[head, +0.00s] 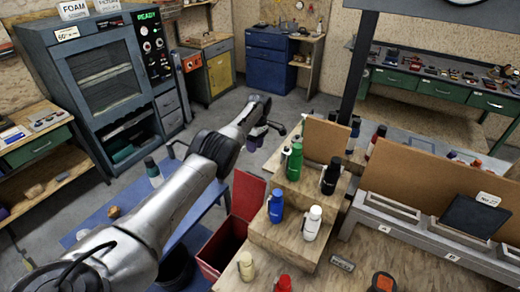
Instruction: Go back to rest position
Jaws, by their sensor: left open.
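My left arm reaches in from the lower left, over the blue table. Its gripper (268,136) is at the far end of the arm, above the grey floor and beyond the stepped wooden stand (284,238). It is small in the picture, with its dark fingers apart. A purple patch shows by the fingers, and I cannot tell whether it is part of the gripper. My right gripper is not in view.
Bottles stand on the stepped stand, including a green one (295,162), a blue one (276,206) and a white one (312,222). A red bin (222,250) is beside it. The blue table (205,208) holds another bottle (153,171). Open floor lies beyond.

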